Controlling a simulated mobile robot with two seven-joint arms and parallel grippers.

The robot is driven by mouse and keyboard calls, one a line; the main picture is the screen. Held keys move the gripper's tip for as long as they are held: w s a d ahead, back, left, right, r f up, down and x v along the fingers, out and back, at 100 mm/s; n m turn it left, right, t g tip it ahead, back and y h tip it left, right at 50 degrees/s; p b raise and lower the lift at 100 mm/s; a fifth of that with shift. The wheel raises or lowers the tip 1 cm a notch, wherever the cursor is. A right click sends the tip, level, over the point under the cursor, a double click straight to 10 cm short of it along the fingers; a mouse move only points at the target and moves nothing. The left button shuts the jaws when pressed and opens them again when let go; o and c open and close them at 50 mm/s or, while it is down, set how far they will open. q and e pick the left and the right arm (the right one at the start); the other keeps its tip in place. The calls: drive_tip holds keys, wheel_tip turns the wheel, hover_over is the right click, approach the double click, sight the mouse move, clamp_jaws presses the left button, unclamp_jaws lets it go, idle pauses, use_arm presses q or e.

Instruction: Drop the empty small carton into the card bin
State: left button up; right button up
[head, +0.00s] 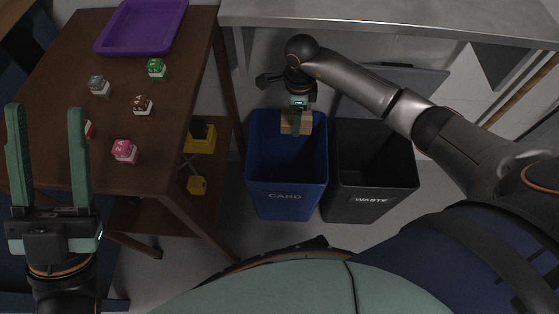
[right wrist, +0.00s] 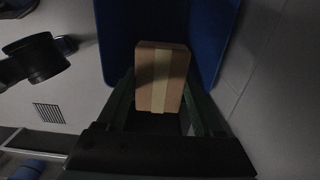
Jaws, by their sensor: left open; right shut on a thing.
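The small carton (head: 296,123) is a brown cardboard box with a pale tape strip; it also shows in the right wrist view (right wrist: 175,75). My right gripper (right wrist: 162,105) is shut on the carton, with a green finger on each side. It holds the carton at the back part of the mouth of the blue card bin (head: 286,180), which is labelled CARD. Blue bin walls surround the carton in the right wrist view (right wrist: 120,40). The bin's floor is hidden. My left gripper (head: 46,125) is open, over the left edge of the brown table.
A black bin (head: 372,190) labelled WASTE stands right of the card bin. The brown table (head: 60,60) holds a purple tray (head: 141,27) and several small coloured boxes. A grey counter (head: 400,18) runs along the back. Yellow items (head: 199,140) sit below the table.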

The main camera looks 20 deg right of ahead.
drive_tip(key=shift+w+f, duration=0.1)
drive_tip(key=shift+w, duration=0.1)
drive_tip(key=shift+f, duration=0.1)
drive_tip(key=shift+f+b, duration=0.6)
drive_tip(key=shift+b, duration=0.05)
use_arm(q)
drive_tip(key=shift+n, duration=0.4)
drive_tip(key=f+b, duration=0.2)
drive_tip(key=f, duration=0.1)
drive_tip(key=f+b, duration=0.2)
drive_tip(key=shift+w+d+f, duration=0.15)
drive_tip(key=shift+w+d, duration=0.1)
use_arm(e)
wheel_tip(320, 180, down, 4)
drive_tip(key=shift+f, duration=0.25)
drive_tip(key=o, duration=1.3)
drive_tip(key=shift+r, duration=0.1)
